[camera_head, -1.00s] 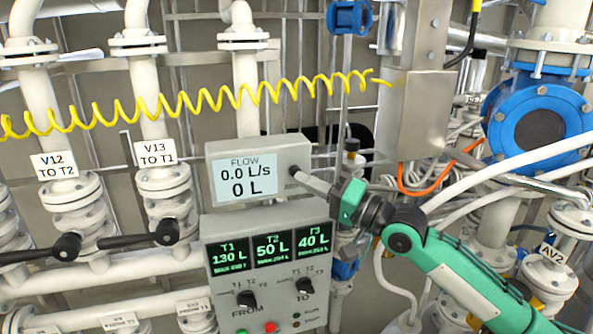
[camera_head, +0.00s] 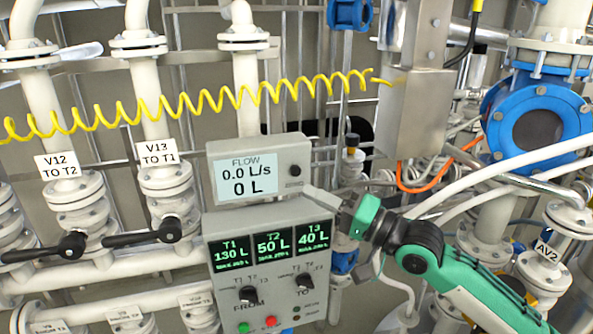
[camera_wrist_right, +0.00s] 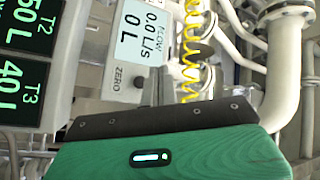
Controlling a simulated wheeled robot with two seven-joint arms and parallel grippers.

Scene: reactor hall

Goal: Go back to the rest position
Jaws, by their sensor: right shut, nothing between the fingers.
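My right gripper (camera_head: 325,199) is shut and empty. In the head view it points left, just right of the gap between the flow display (camera_head: 259,172) and the tank control panel (camera_head: 268,262). I cannot tell whether it touches either one. The flow display reads 0.0 L/s and 0 L, and its dark knob (camera_head: 295,170) is uncovered. The panel reads T1 130 L, T2 50 L, T3 40 L. In the right wrist view the green gripper body (camera_wrist_right: 170,157) fills the bottom, with the flow display (camera_wrist_right: 143,40) and its ZERO label beyond. My left gripper is not in view.
Valves with black handles (camera_head: 143,238) stand at the left under the V12 and V13 labels. A yellow coiled hose (camera_head: 215,100) crosses above the display. A grey metal box (camera_head: 415,115), white hoses and a blue flanged valve (camera_head: 537,127) crowd the right side.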

